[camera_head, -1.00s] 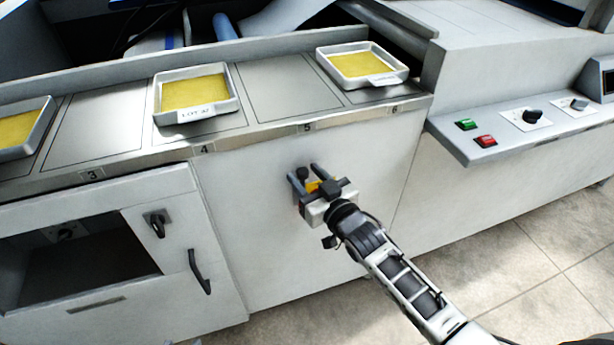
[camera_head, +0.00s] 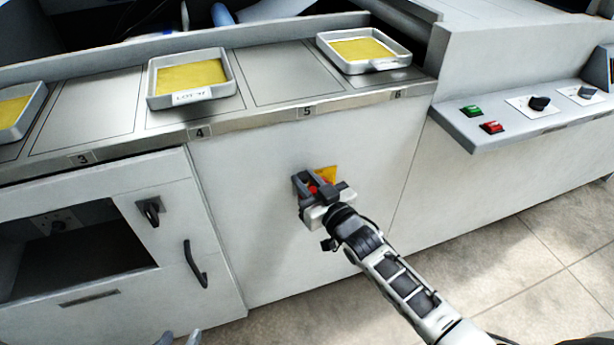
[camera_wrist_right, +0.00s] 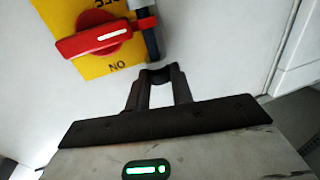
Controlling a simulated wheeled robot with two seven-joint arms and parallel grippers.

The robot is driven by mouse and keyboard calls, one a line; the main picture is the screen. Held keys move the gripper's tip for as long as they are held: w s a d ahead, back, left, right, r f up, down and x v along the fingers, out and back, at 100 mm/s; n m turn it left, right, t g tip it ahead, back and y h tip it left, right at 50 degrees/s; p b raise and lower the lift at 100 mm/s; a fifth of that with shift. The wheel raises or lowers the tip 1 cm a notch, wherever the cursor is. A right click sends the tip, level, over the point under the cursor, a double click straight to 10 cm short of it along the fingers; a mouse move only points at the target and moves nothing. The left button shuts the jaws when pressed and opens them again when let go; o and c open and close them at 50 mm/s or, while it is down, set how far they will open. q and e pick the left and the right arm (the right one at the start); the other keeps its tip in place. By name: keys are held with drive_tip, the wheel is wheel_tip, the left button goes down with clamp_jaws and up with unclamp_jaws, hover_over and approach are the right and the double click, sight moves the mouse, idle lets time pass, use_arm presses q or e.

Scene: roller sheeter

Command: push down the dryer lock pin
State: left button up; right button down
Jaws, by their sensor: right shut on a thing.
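In the head view, my right gripper (camera_head: 310,182) is at the front panel below position 5, in front of a yellow plate (camera_head: 328,174) with a red switch. In the wrist view, a dark rod (camera_wrist_right: 150,38), apparently the lock pin, stands beside the red switch handle (camera_wrist_right: 95,38) on the yellow plate (camera_wrist_right: 98,65). The rod's end points at my right fingertips (camera_wrist_right: 160,74), which are closed together around a dark piece, apparently its knob; the contact is mostly hidden.
A counter (camera_head: 285,75) with several trays of yellow material runs above the panel. To the left is a cabinet with an opening, a dark latch (camera_head: 150,210) and a handle (camera_head: 195,263). A control shelf (camera_head: 470,138) with buttons juts out at right. Floor in front is clear.

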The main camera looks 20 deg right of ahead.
drive_tip(key=shift+f, duration=0.25)
drive_tip(key=c, duration=1.2)
unclamp_jaws()
drive_tip(key=p+v, duration=0.1)
drive_tip(key=v, duration=1.5)
